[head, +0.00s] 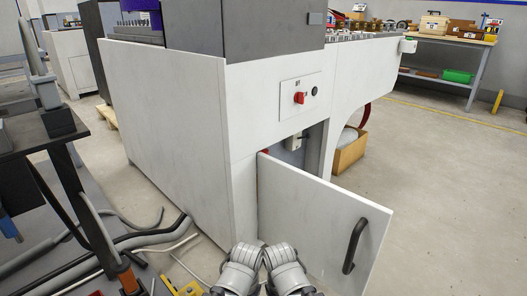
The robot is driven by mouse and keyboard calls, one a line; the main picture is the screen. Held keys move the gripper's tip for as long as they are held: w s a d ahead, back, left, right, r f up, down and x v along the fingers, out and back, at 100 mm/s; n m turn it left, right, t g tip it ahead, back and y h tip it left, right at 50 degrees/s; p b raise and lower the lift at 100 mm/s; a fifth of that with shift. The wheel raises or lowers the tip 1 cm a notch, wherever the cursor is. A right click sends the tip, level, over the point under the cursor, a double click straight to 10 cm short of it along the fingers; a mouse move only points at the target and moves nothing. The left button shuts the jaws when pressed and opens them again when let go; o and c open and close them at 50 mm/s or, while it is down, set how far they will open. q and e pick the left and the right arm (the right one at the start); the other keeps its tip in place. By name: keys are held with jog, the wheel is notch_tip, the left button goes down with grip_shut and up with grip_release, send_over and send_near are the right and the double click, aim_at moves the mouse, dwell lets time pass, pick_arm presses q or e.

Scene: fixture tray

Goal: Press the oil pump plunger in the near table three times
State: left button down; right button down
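I cannot make out an oil pump or its plunger in the head view. A large white machine cabinet (180,115) fills the middle, and its low white door (315,225) stands open with a black handle (354,245). Behind the door, part of the opening shows a small light box (295,143); the rest of the inside is hidden. Two grey jointed links of my arms show at the bottom centre, in front of the door. My gripper fingers are not visible.
A panel with a red knob (299,98) is on the cabinet front. Thick hoses (150,238) lie on the floor at left, beside a dark frame (40,135). A cardboard box (350,152) stands under the machine. A workbench (450,42) is at the back right. Floor at right is clear.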

pick_arm(q)
jog(key=shift+r, duration=0.1)
pick_arm(e)
jog(key=shift+r, duration=0.1)
dwell(0.7)
